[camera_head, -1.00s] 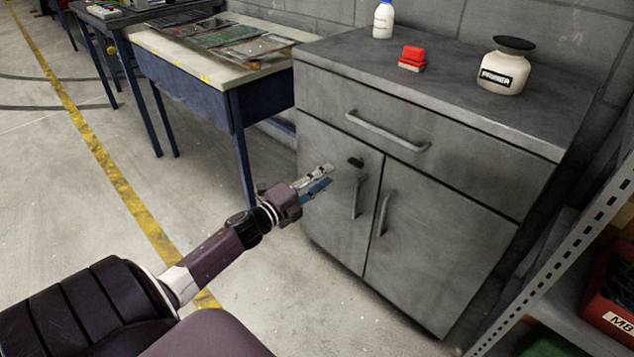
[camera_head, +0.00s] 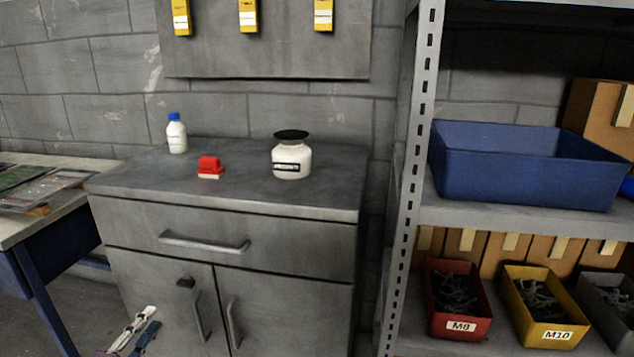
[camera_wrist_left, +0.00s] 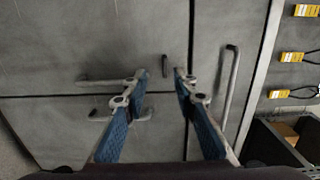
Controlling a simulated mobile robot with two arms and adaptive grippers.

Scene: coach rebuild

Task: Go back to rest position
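My left gripper (camera_head: 146,330) shows at the lower left of the head view, in front of the left door of the grey cabinet (camera_head: 280,215). In the left wrist view the two blue-padded fingers of the left gripper (camera_wrist_left: 160,82) stand apart with nothing between them. The cabinet front lies beyond them, with the door handles and the drawer handle (camera_wrist_left: 229,88) showing. The cabinet's drawer and doors look shut. My right gripper is in neither view.
On the cabinet stand a blue-capped white bottle (camera_head: 177,137), a red and white block (camera_head: 210,168) and a white jar with a dark lid (camera_head: 291,160). A metal shelf (camera_head: 402,190) with a blue bin (camera_head: 520,170) stands at right, a workbench (camera_head: 25,235) at left.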

